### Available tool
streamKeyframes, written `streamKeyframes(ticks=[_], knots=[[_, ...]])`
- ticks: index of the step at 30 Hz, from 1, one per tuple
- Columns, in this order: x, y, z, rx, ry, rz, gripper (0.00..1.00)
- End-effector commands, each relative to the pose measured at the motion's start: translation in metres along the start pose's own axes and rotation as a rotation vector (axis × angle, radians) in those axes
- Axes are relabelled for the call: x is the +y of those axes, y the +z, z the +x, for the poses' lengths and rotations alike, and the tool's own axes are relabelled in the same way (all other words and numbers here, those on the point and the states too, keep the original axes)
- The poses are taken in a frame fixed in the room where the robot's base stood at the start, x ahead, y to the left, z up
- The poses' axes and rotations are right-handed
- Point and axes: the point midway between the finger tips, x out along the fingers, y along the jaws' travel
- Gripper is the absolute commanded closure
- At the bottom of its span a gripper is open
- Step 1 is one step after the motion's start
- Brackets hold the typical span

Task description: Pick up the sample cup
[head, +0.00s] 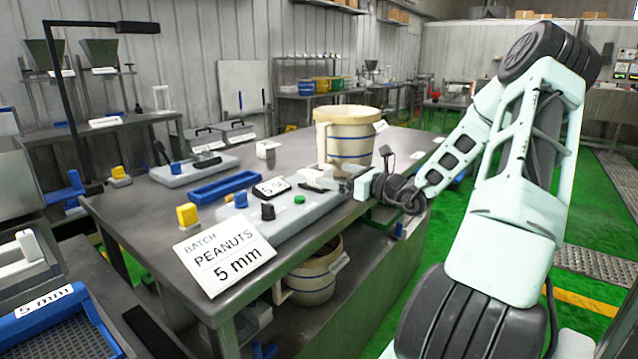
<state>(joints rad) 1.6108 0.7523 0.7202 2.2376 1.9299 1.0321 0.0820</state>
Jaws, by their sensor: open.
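My gripper (342,187) is open, low over the steel table. It points left, at the right end of a grey device, and its fingertips are small and hard to make out. A small whitish object (317,177) lies right at the fingertips. It could be the sample cup, but I cannot tell its shape or whether the fingers are around it. A large cream vessel (348,143) with blue bands and a handle stands upright just behind the gripper. A small white container (267,149) with a label stands farther left, apart from the gripper.
The steel table (150,232) carries a grey device (300,216) with knobs, a blue tray (225,187) and a "PEANUTS 5 mm" sign (224,256). Another cream vessel (312,275) stands on the lower shelf. A blue-framed sieve (60,325) is at lower left. Green floor lies right.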

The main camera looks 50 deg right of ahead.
Motion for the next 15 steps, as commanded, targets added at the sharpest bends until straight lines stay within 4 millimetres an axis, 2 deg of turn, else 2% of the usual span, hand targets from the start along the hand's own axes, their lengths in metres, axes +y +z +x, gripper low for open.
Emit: streamKeyframes(ticks=[3,11,15], knots=[[0.0,0.0,0.015,0.0,0.001,0.0,0.0],[0.001,0.0,0.03,-0.001,0.002,0.0,0.0],[0.001,0.001,0.049,-0.002,0.002,0.0,0.0]])
